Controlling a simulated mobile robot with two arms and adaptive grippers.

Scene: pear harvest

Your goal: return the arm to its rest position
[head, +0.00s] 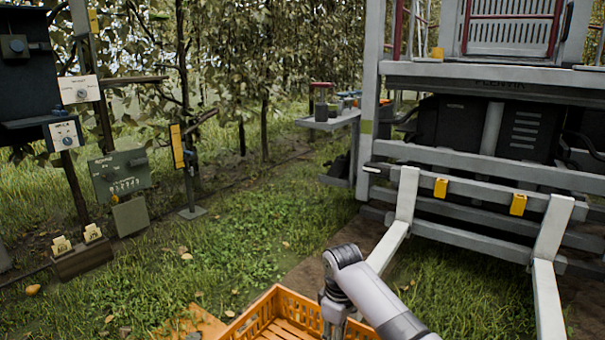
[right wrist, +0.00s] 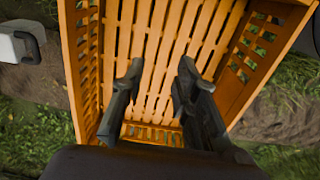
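My right arm comes in from the bottom right of the head view and bends down, with its gripper (head: 333,312) over the orange slatted crate (head: 262,308). In the right wrist view, the two dark fingers of this gripper (right wrist: 160,72) stand apart with nothing between them. Below them is the crate (right wrist: 85,75), whose visible slatted floor is bare. The near part of the crate is cut off or hidden by my arm and wrist. My left arm and gripper are not in view.
A grey machine frame (head: 470,150) with two forward beams (head: 548,300) stands right of the crate. A small side table (head: 330,121) holds a jar. Control panels (head: 120,172) on posts stand at left. A yellowish-orange object (head: 33,289) lies on the grass. Grass left of the crate is mostly open.

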